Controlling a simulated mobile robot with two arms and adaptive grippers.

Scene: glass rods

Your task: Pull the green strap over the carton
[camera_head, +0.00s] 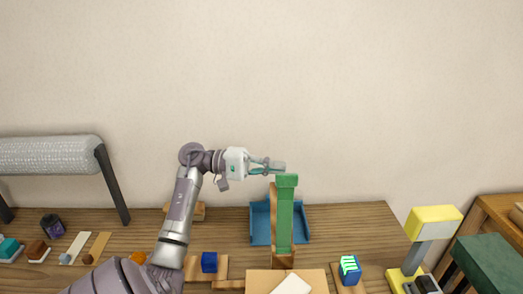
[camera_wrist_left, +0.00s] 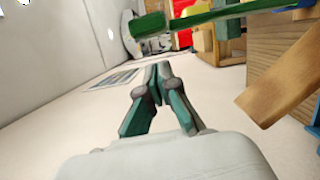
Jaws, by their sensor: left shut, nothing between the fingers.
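The green strap (camera_head: 285,222) rises as a long upright band in the head view, with a thicker block-like end at its top. The tan carton (camera_head: 256,281) is below it at the bottom edge, partly cut off, with a pale flat patch on top. My left gripper (camera_head: 279,166) is shut and empty, just above and left of the strap's top end. In the left wrist view the strap (camera_wrist_left: 225,14) crosses the top beyond my shut fingertips (camera_wrist_left: 157,69), its thick end at the left. My right gripper is not in view.
A blue tray (camera_head: 260,226) lies behind the strap. A blue cube (camera_head: 209,262) and wooden pieces are left of the carton. A striped box (camera_head: 349,270) and a yellow-headed lamp-like stand (camera_head: 433,222) are on the right.

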